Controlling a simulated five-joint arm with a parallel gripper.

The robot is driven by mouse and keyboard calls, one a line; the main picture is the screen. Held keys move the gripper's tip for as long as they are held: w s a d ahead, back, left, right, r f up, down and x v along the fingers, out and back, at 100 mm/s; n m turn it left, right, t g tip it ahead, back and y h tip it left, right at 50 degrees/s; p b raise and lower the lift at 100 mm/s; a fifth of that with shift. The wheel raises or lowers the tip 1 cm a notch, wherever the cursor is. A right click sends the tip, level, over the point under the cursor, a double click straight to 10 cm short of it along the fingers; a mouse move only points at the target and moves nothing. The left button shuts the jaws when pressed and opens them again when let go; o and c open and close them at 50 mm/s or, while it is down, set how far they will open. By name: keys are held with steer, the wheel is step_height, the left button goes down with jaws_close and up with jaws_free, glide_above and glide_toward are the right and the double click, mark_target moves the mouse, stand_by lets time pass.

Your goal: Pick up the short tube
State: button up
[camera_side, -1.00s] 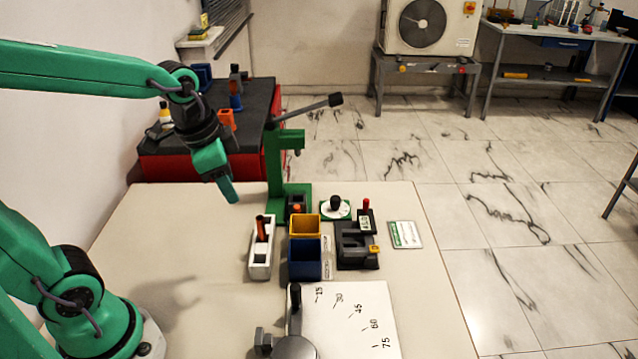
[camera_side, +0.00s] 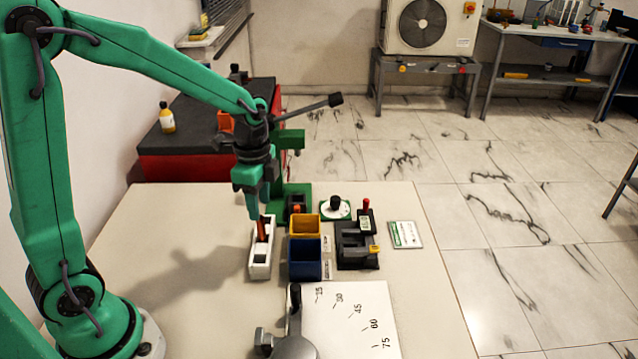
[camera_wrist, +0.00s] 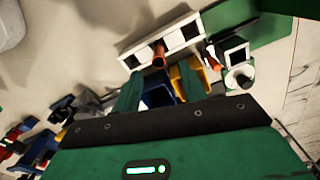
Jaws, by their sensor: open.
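An orange-brown tube (camera_side: 262,230) stands in a white rack (camera_side: 259,265) with square holes. The tube (camera_wrist: 158,56) and rack (camera_wrist: 190,31) also show in the wrist view, with the tube's open end toward the camera. My gripper (camera_side: 255,211) is just above the tube and the rack's far end in the side view. Its green fingers (camera_wrist: 168,84) are apart in the wrist view, with nothing seen held between them. I cannot tell whether a finger touches the tube.
A yellow bin (camera_side: 305,227) and a blue bin (camera_side: 304,266) stand right of the rack. A green lever press (camera_side: 290,185) stands behind. A black fixture (camera_side: 357,250) is farther right. An angle plate (camera_side: 345,320) is in front. The table's left part is clear.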

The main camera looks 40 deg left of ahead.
mark_target(262, 228)
steer(key=shift+s+f, duration=0.1)
steer(key=shift+f, duration=3.8)
steer(key=shift+c, duration=0.4)
jaws_close()
